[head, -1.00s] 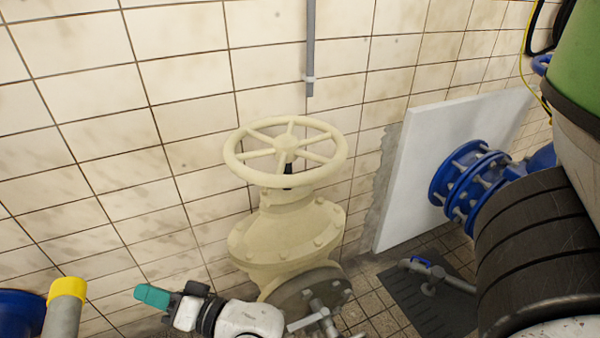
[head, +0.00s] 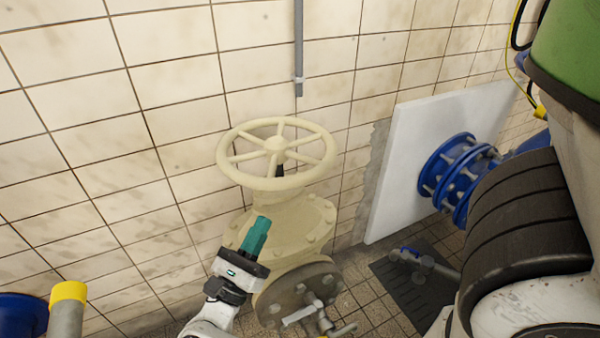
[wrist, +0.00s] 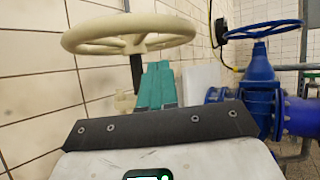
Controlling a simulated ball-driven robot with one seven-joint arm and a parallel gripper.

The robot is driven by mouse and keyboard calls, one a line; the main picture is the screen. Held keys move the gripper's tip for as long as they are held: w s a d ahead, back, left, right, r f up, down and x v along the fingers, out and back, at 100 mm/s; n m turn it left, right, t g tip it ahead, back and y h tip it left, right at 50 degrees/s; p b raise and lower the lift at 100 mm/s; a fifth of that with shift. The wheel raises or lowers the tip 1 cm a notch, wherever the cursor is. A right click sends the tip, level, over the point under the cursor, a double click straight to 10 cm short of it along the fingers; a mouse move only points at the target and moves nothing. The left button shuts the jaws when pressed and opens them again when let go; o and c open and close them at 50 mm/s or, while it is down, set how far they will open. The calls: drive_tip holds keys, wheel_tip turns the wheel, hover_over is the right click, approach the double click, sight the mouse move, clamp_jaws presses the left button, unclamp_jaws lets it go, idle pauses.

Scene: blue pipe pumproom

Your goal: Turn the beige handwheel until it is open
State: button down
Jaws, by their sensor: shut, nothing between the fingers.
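The beige handwheel (head: 325,166) sits level on top of a beige valve body (head: 290,222) in front of the tiled wall. It has several spokes and a dark stem below its hub. My gripper (head: 262,222) is below the wheel's near side, in front of the valve body, with its teal fingers together and empty. In the wrist view the handwheel (wrist: 85,38) is above and beyond the teal fingers (wrist: 158,68), which point toward the dark stem region. The fingers appear apart from the rim.
A white panel (head: 420,140) and blue flanged pipe (head: 455,175) are to the right. A small blue-handled tap (head: 412,255) is near the floor. A yellow-capped post (head: 68,292) stands lower left. The wrist view shows a blue handwheel (wrist: 262,28) at right.

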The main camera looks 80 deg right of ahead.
drive_tip(key=s+d+r+m+g+y+p, duration=0.1)
drive_tip(key=s+d+r+p, duration=0.2)
drive_tip(key=d, duration=0.8)
wheel_tip(320, 180, up, 2)
drive_tip(key=shift+s+d+r+m+g, duration=0.2)
drive_tip(key=shift+s+d+m+g, duration=0.15)
drive_tip(key=shift+s, duration=0.75)
drive_tip(key=shift+s+d+n+t+h+b, duration=0.3)
drive_tip(key=shift+d+n+t, duration=0.5)
drive_tip(key=shift+t, duration=0.7)
drive_tip(key=shift+s+d+n+t+h+p, duration=0.1)
drive_tip(key=shift+s+d+n+t, duration=0.5)
drive_tip(key=shift+t, duration=0.95)
drive_tip(key=shift+s+d+n+t+h+b, duration=0.2)
drive_tip(key=shift+d+n+t, duration=0.7)
drive_tip(key=shift+t, duration=0.6)
